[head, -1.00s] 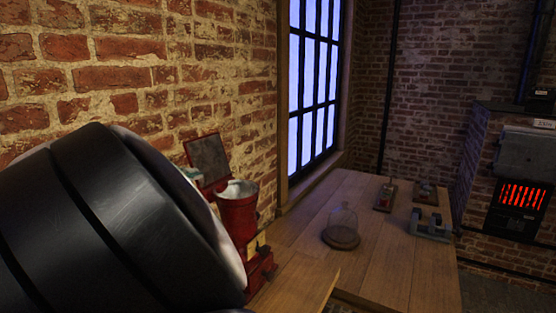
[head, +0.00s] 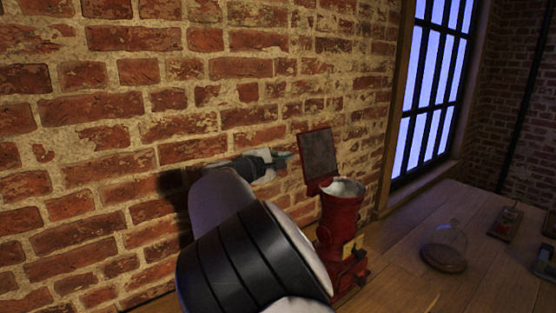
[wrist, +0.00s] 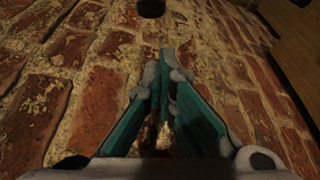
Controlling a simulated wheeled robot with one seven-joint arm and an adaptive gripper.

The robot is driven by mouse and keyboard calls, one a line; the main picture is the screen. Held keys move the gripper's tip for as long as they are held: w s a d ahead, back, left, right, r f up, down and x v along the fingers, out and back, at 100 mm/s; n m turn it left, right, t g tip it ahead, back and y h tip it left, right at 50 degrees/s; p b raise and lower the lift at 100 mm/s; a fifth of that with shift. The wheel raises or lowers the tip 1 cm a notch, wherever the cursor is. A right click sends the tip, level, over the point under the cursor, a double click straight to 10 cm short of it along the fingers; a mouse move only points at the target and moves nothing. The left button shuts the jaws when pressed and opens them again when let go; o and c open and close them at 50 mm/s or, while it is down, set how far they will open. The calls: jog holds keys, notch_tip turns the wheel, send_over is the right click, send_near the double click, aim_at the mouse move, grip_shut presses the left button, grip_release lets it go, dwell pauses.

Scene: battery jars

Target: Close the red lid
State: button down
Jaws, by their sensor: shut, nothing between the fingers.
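The red lid (head: 318,155) stands open and upright at the back of a red jar-like machine (head: 340,222), close to the brick wall. Its grey inner face shows, and the pale rim of the machine's mouth is uncovered. My gripper (head: 288,155) is left of the lid, with its tips close to the lid's left edge. I cannot tell whether they touch. In the wrist view my gripper's teal fingers (wrist: 167,58) are shut and empty in front of the bricks. The lid is not clearly visible there.
The brick wall (head: 130,150) runs close behind my arm and the machine. A glass dome on a dark base (head: 444,247) stands on the wooden table (head: 400,285) to the right. A small device (head: 506,222) lies farther right. The table between machine and dome is clear.

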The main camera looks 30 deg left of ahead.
aim_at(312, 153)
jog(key=d, duration=0.1)
jog(key=d+r+p, duration=0.1)
jog(key=s+d+p, duration=0.1)
jog(key=shift+d+r, duration=0.15)
jog(key=shift+d, duration=0.2)
